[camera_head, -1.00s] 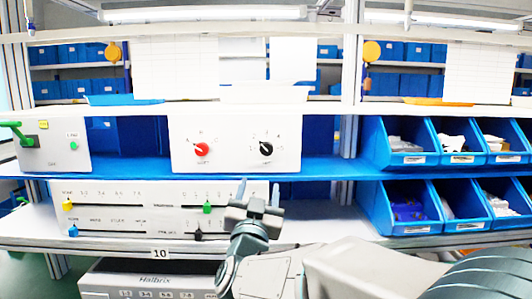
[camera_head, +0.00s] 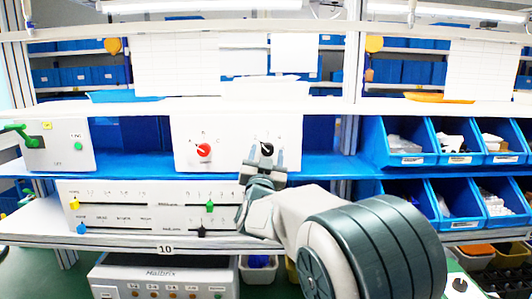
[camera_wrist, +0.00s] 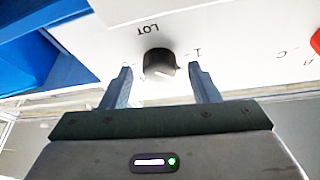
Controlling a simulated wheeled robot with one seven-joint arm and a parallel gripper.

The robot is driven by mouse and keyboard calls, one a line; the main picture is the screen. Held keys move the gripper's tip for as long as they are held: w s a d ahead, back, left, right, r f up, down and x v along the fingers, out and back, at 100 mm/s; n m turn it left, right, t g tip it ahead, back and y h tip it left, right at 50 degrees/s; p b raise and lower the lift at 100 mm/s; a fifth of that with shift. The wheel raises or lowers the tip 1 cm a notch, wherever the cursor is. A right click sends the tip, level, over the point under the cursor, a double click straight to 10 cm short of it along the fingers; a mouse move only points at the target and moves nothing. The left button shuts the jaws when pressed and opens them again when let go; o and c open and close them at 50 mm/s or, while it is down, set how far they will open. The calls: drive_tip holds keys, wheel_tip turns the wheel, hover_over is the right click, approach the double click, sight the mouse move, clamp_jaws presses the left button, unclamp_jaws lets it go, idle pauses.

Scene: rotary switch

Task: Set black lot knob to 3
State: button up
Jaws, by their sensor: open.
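The black lot knob (camera_head: 266,149) sits on the right half of a white panel (camera_head: 236,160) on the shelf. In the wrist view the black knob (camera_wrist: 160,64) has a white pointer line and the word LOT printed beside it, upside down. My gripper (camera_head: 263,161) is open in front of the knob in the head view. In the wrist view its two fingers (camera_wrist: 160,84) stand on either side of the knob, with gaps on both sides. I cannot tell whether the fingertips reach around it. The number at the pointer is too small to read.
A red knob (camera_head: 204,150) is on the same panel to the left. A slider panel (camera_head: 130,200) is below. Blue bins (camera_head: 400,160) stand at the right, and a box with a green lever (camera_head: 50,150) stands at the left.

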drive_tip(key=c, duration=1)
drive_tip(key=shift+f+m+b, duration=0.1)
drive_tip(key=shift+m+b, duration=0.4)
drive_tip(key=shift+b, duration=0.2)
drive_tip(key=shift+m+h+b, duration=0.3)
drive_tip(key=shift+m+b, duration=0.1)
drive_tip(key=m+g+h+b, duration=0.1)
drive_tip(key=m+b, duration=0.1)
drive_tip(key=m, duration=0.2)
drive_tip(key=m+g+h+b, duration=0.1)
drive_tip(key=m, duration=0.2)
drive_tip(key=shift+a+r+h, duration=0.15)
drive_tip(key=shift+r+h, duration=0.1)
drive_tip(key=shift+h, duration=0.05)
drive_tip(key=shift+m+g+h, duration=0.4)
drive_tip(key=shift+m+g, duration=0.3)
drive_tip(key=shift+m, duration=0.6)
drive_tip(key=shift+r, duration=0.1)
